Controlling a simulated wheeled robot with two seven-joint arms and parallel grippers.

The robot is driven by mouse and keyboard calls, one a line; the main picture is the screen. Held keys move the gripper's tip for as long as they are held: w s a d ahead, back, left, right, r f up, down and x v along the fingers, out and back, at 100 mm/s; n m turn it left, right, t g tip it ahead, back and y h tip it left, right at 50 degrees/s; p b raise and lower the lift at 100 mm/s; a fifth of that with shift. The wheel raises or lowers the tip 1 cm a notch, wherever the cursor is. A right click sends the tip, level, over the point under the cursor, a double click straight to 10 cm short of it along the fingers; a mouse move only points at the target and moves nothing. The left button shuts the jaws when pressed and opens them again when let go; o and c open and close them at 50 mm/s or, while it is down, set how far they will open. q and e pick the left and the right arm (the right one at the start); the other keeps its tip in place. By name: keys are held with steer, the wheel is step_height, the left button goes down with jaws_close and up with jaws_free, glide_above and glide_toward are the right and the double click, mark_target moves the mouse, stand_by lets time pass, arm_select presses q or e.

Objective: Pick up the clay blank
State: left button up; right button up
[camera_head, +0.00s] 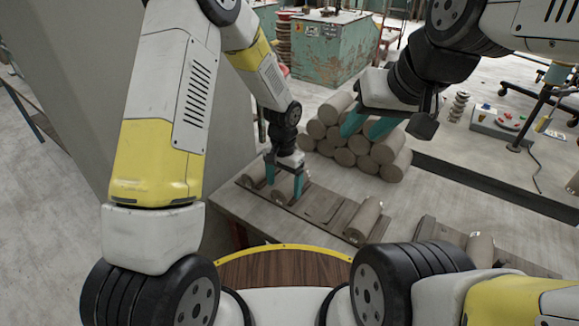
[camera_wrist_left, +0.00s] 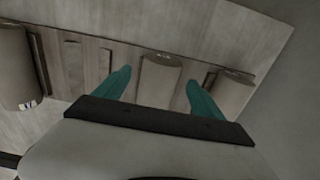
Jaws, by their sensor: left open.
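My left gripper (camera_head: 282,189) is open, low over a slotted wooden rack (camera_head: 322,205). A grey-brown cylindrical clay blank (camera_head: 285,185) lies in the rack between its fingers. In the left wrist view this clay blank (camera_wrist_left: 160,80) sits between the two teal fingers (camera_wrist_left: 160,95), with a visible gap on each side. Its near end is partly hidden by the gripper body. My right gripper (camera_head: 366,126) is raised in front of a pile of clay cylinders, its teal fingers apart and nothing visible between them.
Other blanks lie in the rack, one to the left (camera_head: 256,174) and one to the right (camera_head: 364,220). A further blank (camera_head: 481,250) lies on a second rack. The stacked clay cylinders (camera_head: 352,142) stand behind. Empty slots separate the held-over blank from the right one.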

arm_select(q)
step_height(320, 180, down, 2)
steer(key=shift+c, duration=0.2)
steer(key=shift+r, duration=0.1)
jaws_close()
